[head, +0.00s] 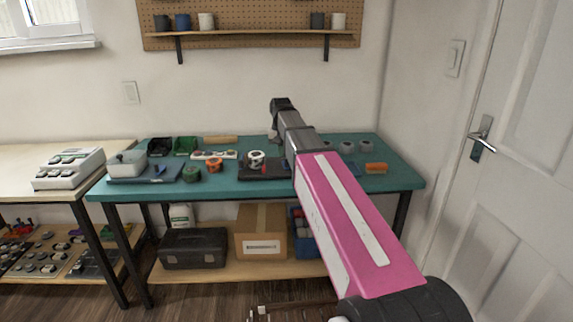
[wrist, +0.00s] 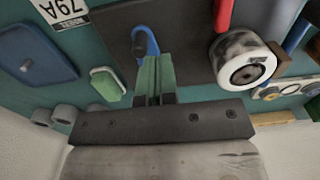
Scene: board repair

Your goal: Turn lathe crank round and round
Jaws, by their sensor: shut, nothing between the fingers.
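The lathe seems to be the dark base plate (wrist: 110,28) bearing a white and black round part (wrist: 243,60). They also show in the head view as a dark base (head: 258,175) and a white round part (head: 256,157). A blue part with a dark knob (wrist: 145,42) stands on the plate and looks like the crank. My gripper (wrist: 155,62) has its green fingers together and empty, with the tips close to the blue part; I cannot tell whether they touch. In the head view my arm hides part of the base and the blue part.
The teal bench (head: 115,190) also holds a white box (head: 126,163), an orange roll (head: 214,166), an orange brush (head: 376,168) and grey rolls along the back. In the wrist view, a blue tray (wrist: 30,55) and a green-and-white block (wrist: 106,84) lie beside the plate.

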